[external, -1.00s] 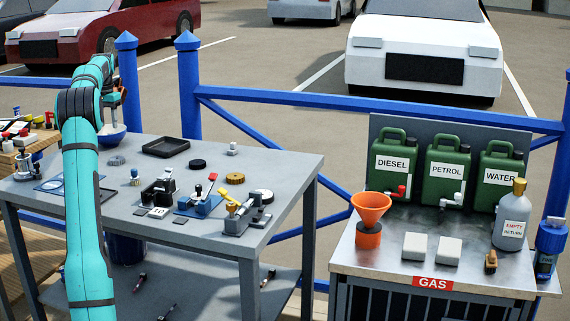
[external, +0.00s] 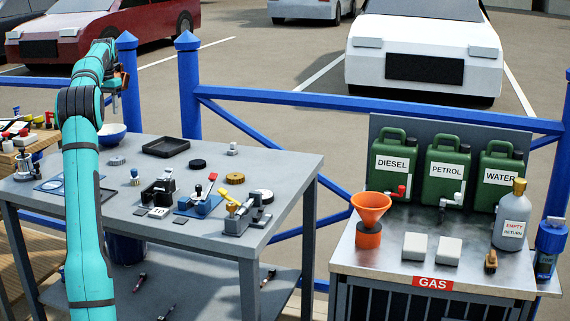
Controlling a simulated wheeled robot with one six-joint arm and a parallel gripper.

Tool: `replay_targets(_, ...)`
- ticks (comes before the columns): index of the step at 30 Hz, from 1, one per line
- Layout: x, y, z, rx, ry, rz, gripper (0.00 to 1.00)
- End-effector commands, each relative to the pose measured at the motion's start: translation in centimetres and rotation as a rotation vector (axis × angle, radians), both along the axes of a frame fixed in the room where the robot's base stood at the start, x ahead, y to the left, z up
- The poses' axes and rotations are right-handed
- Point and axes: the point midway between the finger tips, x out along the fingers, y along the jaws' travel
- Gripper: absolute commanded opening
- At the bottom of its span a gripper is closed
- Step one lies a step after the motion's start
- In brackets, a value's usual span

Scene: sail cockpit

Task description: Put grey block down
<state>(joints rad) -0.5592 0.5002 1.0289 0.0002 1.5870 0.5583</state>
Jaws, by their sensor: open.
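My gripper (external: 116,102) is in the air above the far left corner of the grey table, over the white and blue bowl (external: 112,137). It is open, and no block shows between its fingers, though it is small in the picture. I cannot tell for sure which thing is the grey block. A small grey piece (external: 232,146) stands near the table's far right edge, away from my gripper. Flat grey pieces (external: 180,221) lie near the front edge. The inside of the bowl is partly hidden.
A black tray (external: 166,146) lies on the table right of the bowl. Toggle clamps and small parts, such as a blue clamp (external: 199,203), crowd the middle and front. A blue fence post (external: 128,80) stands close to my gripper. A fuel counter (external: 385,262) stands at right.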

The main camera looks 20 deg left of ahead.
Motion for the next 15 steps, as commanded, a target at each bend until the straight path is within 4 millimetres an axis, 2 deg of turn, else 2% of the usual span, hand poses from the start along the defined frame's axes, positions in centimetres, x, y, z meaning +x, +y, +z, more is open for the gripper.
replay_targets(8, -1.6, -7.0, 5.2, 0.076, -0.143, -0.004, 0.47)
replay_targets(15, -4.0, -13.4, 9.0, 0.132, -0.286, -0.005, 0.47)
